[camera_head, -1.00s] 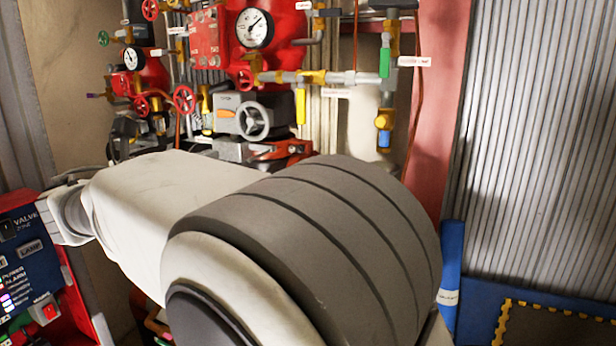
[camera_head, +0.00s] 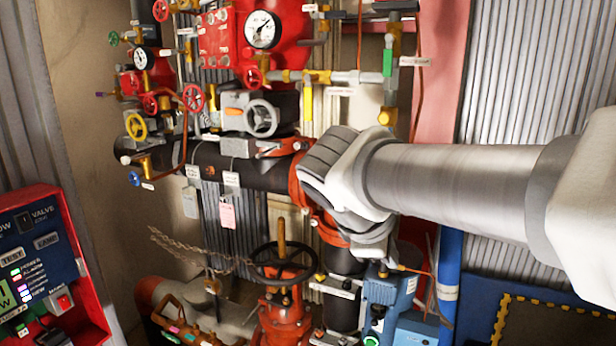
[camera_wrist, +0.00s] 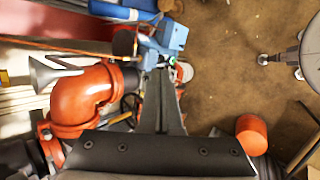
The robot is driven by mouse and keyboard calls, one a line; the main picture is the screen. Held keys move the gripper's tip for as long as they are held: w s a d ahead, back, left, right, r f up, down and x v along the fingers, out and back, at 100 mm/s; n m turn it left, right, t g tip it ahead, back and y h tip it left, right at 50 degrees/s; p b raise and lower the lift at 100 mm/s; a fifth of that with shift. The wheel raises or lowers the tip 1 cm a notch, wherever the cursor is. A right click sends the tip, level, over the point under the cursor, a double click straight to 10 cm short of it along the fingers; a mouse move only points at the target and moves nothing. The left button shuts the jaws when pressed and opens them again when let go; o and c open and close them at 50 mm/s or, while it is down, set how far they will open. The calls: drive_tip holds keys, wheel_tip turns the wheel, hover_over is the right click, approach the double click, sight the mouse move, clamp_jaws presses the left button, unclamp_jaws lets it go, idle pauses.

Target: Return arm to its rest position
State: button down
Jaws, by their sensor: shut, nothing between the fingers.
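In the wrist view my gripper (camera_wrist: 167,80) shows as dark fingers closed together, with nothing held between them. It points over the brown floor, close to a blue box-shaped unit. In the head view my pale arm reaches in from the right edge across the red and black pipework. Its bent end hangs in front of a red pipe elbow, and the gripper's fingers are not clear to see there.
Red valves and gauges (camera_head: 262,30) fill the back wall. A black handwheel (camera_head: 283,264) and a blue unit (camera_head: 389,290) stand low in front. A control panel (camera_head: 45,265) is at left. The wrist view shows an orange pipe elbow (camera_wrist: 85,95) at left and open floor (camera_wrist: 225,75).

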drive_tip(key=s+d+f+m+y, duration=0.1)
drive_tip(key=s+f+m+y, duration=0.1)
drive_tip(key=s+m, duration=0.5)
drive_tip(key=s+f+m+y, duration=0.3)
drive_tip(key=s+f+m, duration=0.2)
drive_tip(key=s+m, duration=0.2)
drive_tip(key=shift+s+d+f+g, duration=0.15)
drive_tip(key=shift+d+f+g, duration=0.15)
drive_tip(key=shift+d, duration=0.1)
